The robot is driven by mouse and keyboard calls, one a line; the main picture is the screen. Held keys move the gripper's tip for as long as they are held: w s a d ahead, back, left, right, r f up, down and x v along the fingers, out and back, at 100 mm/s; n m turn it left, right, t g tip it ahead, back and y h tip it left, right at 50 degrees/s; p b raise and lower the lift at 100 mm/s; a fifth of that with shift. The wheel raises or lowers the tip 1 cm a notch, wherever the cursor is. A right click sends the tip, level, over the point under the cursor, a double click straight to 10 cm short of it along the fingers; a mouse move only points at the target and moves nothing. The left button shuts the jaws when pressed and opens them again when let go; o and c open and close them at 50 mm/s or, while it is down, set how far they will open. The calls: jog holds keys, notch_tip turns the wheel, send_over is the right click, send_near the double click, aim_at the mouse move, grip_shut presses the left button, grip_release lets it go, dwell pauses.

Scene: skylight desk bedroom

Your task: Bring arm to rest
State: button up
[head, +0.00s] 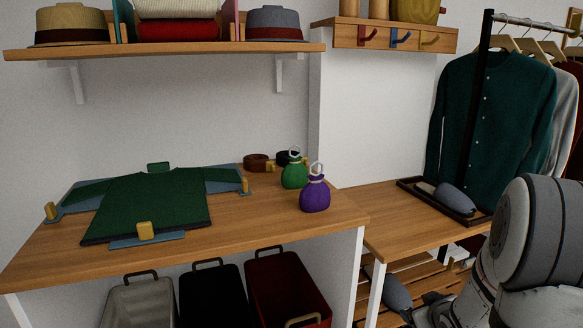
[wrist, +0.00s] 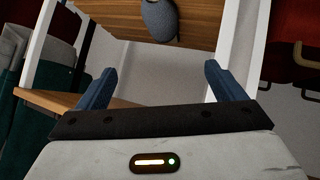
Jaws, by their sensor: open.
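My gripper (wrist: 160,88) shows in the wrist view with its two blue fingers spread wide apart and nothing between them. In the head view my arm is at the lower right, beside the lower bench, and the fingers are out of sight there. Beyond the fingers in the wrist view is a wooden surface with a grey-blue rounded object (wrist: 160,18) on it. The fingers are apart from it.
The wooden table (head: 250,232) holds a green sweater (head: 150,205) on a blue folding board, a green pouch (head: 294,175) and a purple pouch (head: 315,195). Several bins stand below. A dark tray (head: 412,187) sits on the bench (head: 385,215), under hanging clothes (head: 495,115).

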jog(key=s+a+r+m+g+p, duration=0.1)
jog(key=s+a+r+p, duration=0.5)
jog(key=r, duration=0.6)
jog(key=s+a+r+m+g+p, duration=0.1)
jog(key=s+a+r+g+p, duration=0.3)
jog(key=s+r+p, duration=0.5)
jog(key=s+a+r+m+g+y+p, duration=0.1)
jog(key=s+a+r+g+p, duration=0.2)
jog(key=s+a+r+p, duration=0.4)
jog(key=w+a+p+v, duration=0.1)
jog(key=p+v, duration=0.1)
jog(key=v, duration=0.6)
jog(key=shift+r, duration=0.5)
